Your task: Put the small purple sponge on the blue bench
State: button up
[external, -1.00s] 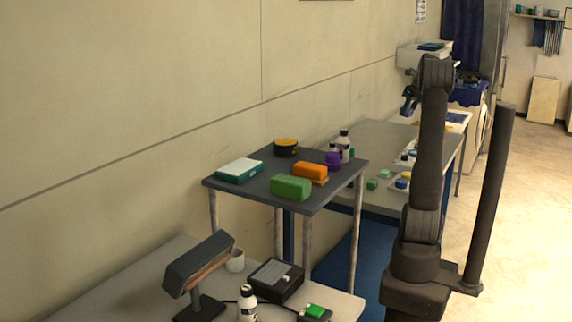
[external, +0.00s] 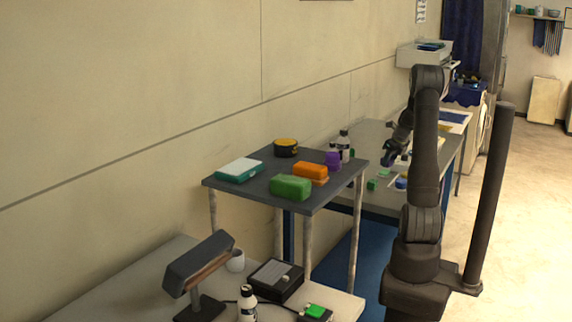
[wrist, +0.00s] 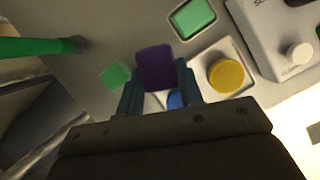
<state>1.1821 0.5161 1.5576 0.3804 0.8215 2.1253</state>
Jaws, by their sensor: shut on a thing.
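The small purple sponge (wrist: 156,68) is between the two fingers of my gripper (wrist: 157,84) in the wrist view. My gripper is shut on it, above the grey surface. In the external view my gripper (external: 390,157) hangs low over the far grey-topped bench (external: 375,135), and the sponge is too small to make out there. That bench has blue panels (external: 350,262) below its top. A dark-topped table (external: 255,186) stands nearer, with another purple block (external: 332,160) on it.
Below my gripper are a green block (wrist: 115,76), a yellow round thing (wrist: 226,75) in a white tray, a partly hidden blue thing (wrist: 174,101) and a green piece (wrist: 193,17). A white device (wrist: 272,40) is at right. Bottles (external: 343,142) stand near the wall.

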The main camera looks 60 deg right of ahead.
jog(key=w+f, duration=0.1)
jog(key=w, duration=0.1)
jog(key=w+f, duration=0.1)
jog(key=w, duration=0.1)
jog(key=w+f, duration=0.1)
jog(key=shift+w+a+f, duration=0.2)
jog(key=shift+w+f, duration=0.1)
jog(key=shift+w, duration=0.1)
jog(key=shift+f, duration=1.9)
jog(key=shift+f, duration=0.2)
jog(key=o, duration=0.9)
jog(key=shift+o, duration=0.2)
jog(key=v, duration=1.2)
jog(key=shift+r, duration=0.2)
jog(key=shift+s+f, duration=0.1)
